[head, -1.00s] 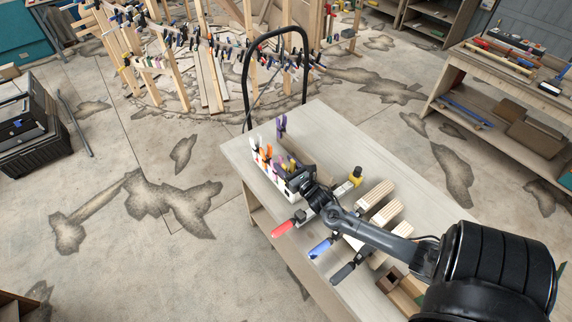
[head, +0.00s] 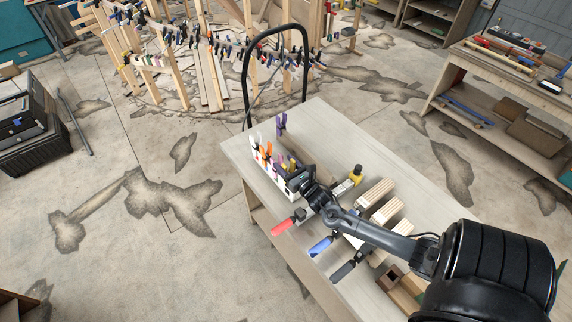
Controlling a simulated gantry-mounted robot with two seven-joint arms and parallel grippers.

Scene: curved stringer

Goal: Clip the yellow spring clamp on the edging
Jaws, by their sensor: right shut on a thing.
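My right gripper (head: 294,179) is over the near left part of the workbench, at a row of upright spring clamps. It is shut at a clamp with a small yellow part (head: 291,164), which looks like the yellow spring clamp; the fingers and wrist hide most of it. The curved edging (head: 225,48) stands far off at the top of the view on wooden posts, with many coloured clamps along it. My left gripper is out of view.
Stained open floor lies left.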

